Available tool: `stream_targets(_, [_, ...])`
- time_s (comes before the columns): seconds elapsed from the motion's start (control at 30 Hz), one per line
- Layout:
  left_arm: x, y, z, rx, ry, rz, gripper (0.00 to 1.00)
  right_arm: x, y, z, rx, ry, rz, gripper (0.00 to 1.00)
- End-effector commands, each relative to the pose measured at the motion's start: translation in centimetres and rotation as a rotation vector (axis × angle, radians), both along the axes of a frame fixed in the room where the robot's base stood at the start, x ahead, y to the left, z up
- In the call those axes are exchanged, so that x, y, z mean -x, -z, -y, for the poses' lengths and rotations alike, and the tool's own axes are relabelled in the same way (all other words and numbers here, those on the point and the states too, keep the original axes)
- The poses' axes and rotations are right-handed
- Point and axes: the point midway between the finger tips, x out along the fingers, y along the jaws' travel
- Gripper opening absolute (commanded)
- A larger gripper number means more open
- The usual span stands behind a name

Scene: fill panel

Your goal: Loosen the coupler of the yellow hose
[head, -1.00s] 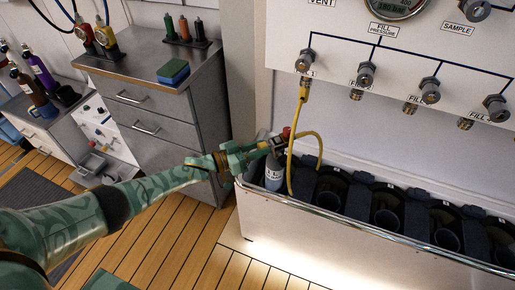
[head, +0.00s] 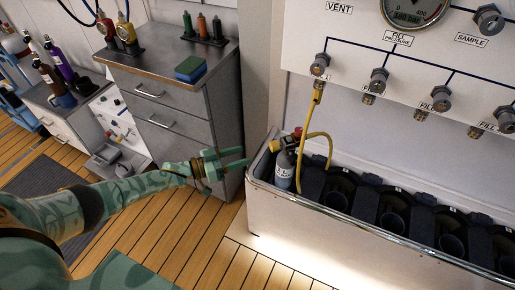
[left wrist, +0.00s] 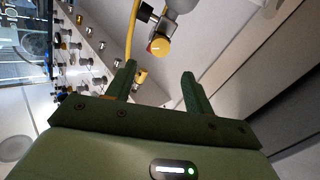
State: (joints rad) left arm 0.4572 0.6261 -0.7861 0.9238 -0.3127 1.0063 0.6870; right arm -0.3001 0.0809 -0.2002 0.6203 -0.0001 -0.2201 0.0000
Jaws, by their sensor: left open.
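The yellow hose (head: 330,158) hangs from the leftmost fill fitting on the panel. It loops down to the valve of a grey cylinder (head: 284,172) standing in the trough's left end. A round yellow knob-like piece (head: 275,146), which looks like the coupler, sits on the valve's left side. In the left wrist view this yellow piece (left wrist: 160,46) shows just beyond the fingertips, with red beside it. My left gripper (head: 234,157) is open and empty, left of the valve and apart from it. Whether the coupler is loose cannot be told. My right gripper is out of view.
The trough's metal rim (head: 352,218) runs along the front, with several dark empty holders inside. A steel cabinet (head: 185,95) with a sponge (head: 190,68) on top stands behind my left arm. The wooden floor in front is clear.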

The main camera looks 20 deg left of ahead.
Motion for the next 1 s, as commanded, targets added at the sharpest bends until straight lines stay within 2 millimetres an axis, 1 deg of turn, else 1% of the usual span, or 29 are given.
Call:
stream_targets(0.03, [0.9, -0.2, -0.9, -0.001, 0.001, -0.001, 0.53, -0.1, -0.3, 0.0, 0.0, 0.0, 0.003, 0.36])
stream_targets(0.1, [2.0, -0.1, -1.9, -0.001, 0.0, -0.002, 0.53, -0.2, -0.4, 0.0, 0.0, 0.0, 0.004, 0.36])
stream_targets(0.2, [3.1, -0.1, -3.1, -0.001, 0.0, -0.001, 0.53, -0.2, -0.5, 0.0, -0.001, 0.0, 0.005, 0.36])
stream_targets(0.3, [3.8, -0.1, -3.7, 0.001, 0.0, -0.002, 0.53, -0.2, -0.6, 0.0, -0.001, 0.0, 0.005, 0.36])
stream_targets(0.47, [4.2, -0.1, -4.1, 0.002, 0.001, 0.0, 0.53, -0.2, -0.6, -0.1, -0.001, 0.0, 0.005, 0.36])
stream_targets(0.9, [4.1, 0.0, -4.0, 0.001, 0.001, -0.001, 0.53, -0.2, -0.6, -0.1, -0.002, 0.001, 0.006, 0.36])
stream_targets(0.97, [4.1, 0.1, -4.1, -0.017, -0.001, 0.009, 0.53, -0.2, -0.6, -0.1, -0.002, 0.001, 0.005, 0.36])
stream_targets(1.0, [4.0, 0.5, -4.2, -0.056, -0.009, 0.02, 0.53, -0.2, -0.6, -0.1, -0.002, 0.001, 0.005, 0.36])
